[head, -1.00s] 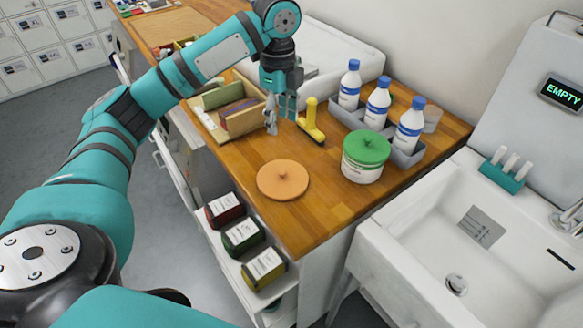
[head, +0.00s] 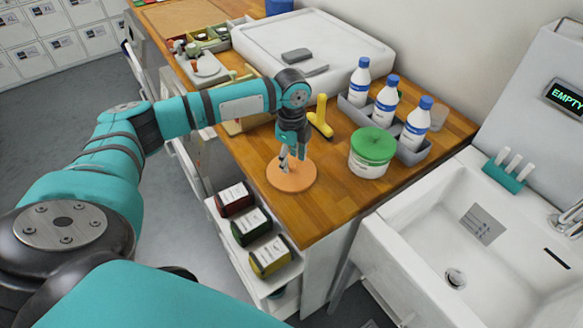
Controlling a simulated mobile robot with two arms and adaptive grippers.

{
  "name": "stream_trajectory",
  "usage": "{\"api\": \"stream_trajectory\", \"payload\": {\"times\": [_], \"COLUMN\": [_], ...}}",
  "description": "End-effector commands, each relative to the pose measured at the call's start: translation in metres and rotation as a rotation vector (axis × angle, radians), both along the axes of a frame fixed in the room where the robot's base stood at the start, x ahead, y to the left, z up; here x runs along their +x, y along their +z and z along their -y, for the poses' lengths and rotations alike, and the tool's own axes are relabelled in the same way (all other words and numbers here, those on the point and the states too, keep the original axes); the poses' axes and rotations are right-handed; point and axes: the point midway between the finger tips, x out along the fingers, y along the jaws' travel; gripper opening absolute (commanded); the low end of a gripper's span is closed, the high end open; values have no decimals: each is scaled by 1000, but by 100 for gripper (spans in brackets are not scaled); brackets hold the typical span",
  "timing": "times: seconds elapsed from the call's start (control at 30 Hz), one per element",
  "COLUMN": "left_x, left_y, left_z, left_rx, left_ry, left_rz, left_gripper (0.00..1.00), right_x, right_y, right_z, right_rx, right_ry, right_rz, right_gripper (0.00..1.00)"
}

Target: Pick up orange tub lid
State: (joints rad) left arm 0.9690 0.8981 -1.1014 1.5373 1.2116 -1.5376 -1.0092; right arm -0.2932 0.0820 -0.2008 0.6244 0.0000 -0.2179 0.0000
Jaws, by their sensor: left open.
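The orange tub lid (head: 302,180) is a flat round disc lying on the wooden worktop near its front edge. My left gripper (head: 290,162) points down over the lid, open, with its fingers around or just above the middle of it. The lid's centre knob is hidden behind the fingers, and I cannot tell whether they touch it. My right gripper is not in view.
A white tub with a green lid (head: 372,146) stands right of the orange lid. Behind it, a grey caddy (head: 412,154) holds blue-capped bottles. A yellow scraper-like tool (head: 320,117) lies behind my gripper. A white sink (head: 395,216) is at the right.

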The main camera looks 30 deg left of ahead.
Motion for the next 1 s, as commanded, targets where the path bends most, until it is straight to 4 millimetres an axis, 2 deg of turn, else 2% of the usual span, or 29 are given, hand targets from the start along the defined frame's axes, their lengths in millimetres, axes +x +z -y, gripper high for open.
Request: {"api": "stream_trajectory", "payload": {"times": [0.2,0.43,0.8,1.0], "left_x": [0,0,0,0], "left_y": [-20,-22,-21,-21], "left_z": [0,0,0,0], "left_rx": [1,1,1,1], "left_ry": [0,0,0,0], "left_rz": [1,1,1,1], "left_gripper": [47,46,0,0], "right_x": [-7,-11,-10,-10], "right_y": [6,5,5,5], "right_z": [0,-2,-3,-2], "right_rx": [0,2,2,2], "right_ry": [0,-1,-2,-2], "right_rz": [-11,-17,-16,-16], "right_gripper": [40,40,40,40]}}
